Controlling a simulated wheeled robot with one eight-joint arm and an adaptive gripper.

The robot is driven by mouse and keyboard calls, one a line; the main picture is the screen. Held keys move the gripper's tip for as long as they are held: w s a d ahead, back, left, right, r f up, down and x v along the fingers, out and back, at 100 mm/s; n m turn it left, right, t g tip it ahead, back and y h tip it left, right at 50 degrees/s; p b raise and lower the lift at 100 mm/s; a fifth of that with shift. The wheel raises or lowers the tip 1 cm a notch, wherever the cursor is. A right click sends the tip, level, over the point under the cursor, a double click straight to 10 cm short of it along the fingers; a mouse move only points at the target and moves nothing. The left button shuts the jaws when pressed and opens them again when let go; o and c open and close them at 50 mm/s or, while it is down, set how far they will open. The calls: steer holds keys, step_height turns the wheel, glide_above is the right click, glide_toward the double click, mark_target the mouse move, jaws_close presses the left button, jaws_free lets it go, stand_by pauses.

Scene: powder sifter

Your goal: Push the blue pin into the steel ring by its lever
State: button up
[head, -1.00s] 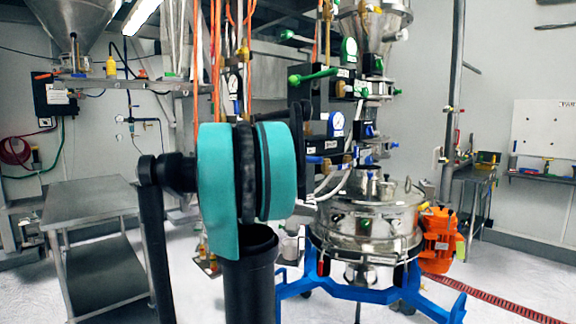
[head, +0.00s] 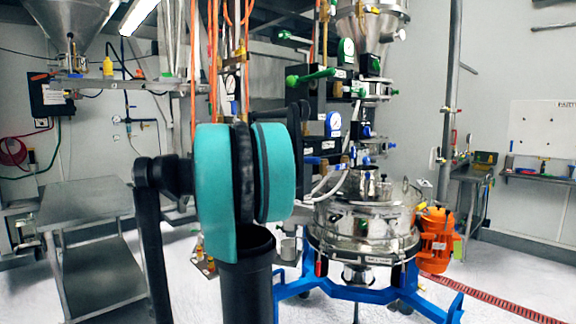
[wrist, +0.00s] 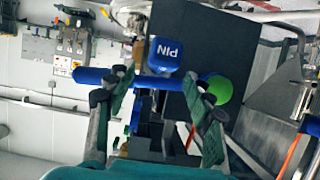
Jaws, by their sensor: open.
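The blue pin (wrist: 166,55), marked "PIN", shows in the wrist view just beyond my fingertips. A blue lever bar (wrist: 90,75) runs crosswise at fingertip height. My gripper (wrist: 160,88) is open, with one finger on each side of the pin's line and the lever passing across the fingertips. I cannot tell whether the fingers touch the lever. A green round knob (wrist: 218,88) sits by the right finger. I cannot make out the steel ring. In the head view my arm hides my gripper.
The steel sifter (head: 362,228) stands on a blue frame (head: 385,294), with an orange motor (head: 436,238) at its right. Gauges and green-handled valves (head: 310,76) stand above it. A steel table (head: 85,203) is at the left. A dark panel (wrist: 205,40) lies behind the pin in the wrist view.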

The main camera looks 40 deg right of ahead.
steer(key=v, duration=1)
steer(key=shift+a, duration=0.15)
